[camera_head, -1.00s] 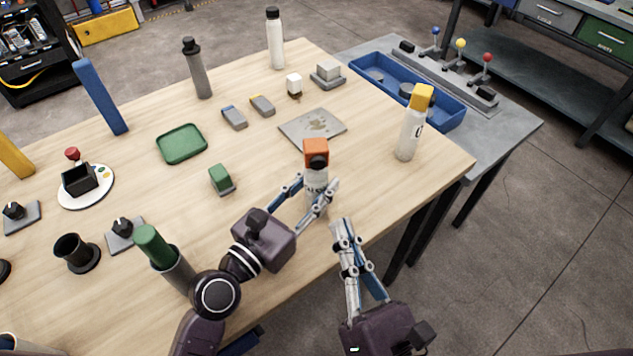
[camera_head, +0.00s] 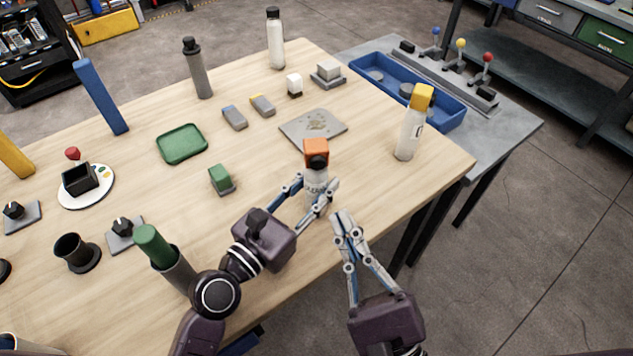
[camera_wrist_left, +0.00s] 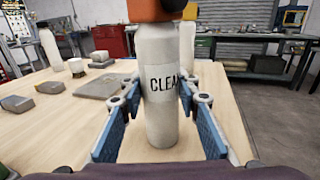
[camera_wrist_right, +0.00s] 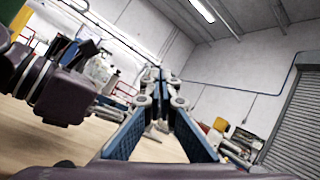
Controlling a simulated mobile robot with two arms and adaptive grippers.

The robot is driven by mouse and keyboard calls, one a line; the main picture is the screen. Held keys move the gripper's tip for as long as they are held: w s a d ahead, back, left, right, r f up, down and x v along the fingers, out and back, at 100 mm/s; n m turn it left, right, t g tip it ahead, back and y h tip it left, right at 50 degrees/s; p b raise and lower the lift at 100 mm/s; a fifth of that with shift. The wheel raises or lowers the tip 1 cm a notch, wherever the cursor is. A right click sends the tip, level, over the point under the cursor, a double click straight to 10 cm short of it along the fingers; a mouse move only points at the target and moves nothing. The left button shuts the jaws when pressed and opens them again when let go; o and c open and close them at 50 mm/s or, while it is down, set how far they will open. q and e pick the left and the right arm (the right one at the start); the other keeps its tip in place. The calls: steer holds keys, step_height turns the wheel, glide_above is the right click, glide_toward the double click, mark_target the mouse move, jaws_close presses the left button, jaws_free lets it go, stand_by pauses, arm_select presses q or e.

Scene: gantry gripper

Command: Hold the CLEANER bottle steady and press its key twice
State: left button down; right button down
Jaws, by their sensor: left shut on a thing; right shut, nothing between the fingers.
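The CLEANER bottle (camera_head: 315,182) is white with an orange head and a dark key (camera_head: 316,162) on its near side. It stands upright on the table; its label partly reads "CLEA" in the left wrist view (camera_wrist_left: 163,105). My left gripper (camera_head: 316,196) is shut on the bottle's body, one finger on each side. My right gripper (camera_head: 342,218) is shut and empty, to the right of and nearer than the bottle, apart from it at the table's front edge. In the right wrist view its fingertips (camera_wrist_right: 161,75) are together, pointing up.
A white bottle with a yellow head (camera_head: 409,135) stands to the right. A grey stained plate (camera_head: 300,134) lies behind the CLEANER bottle. A green block (camera_head: 221,179) and green tray (camera_head: 181,144) are to the left. A blue bin (camera_head: 449,112) sits beyond the table.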

steer(key=n+g+y, duration=0.1)
steer(key=n+y, duration=0.2)
steer(key=n, duration=0.6)
steer(key=n+g+y, duration=0.2)
steer(key=n+y, duration=0.1)
steer(key=n, duration=0.4)
glide_toward(318, 163)
steer(key=a+x, duration=0.1)
steer(key=x, duration=0.5)
steer(key=shift+a, duration=0.3)
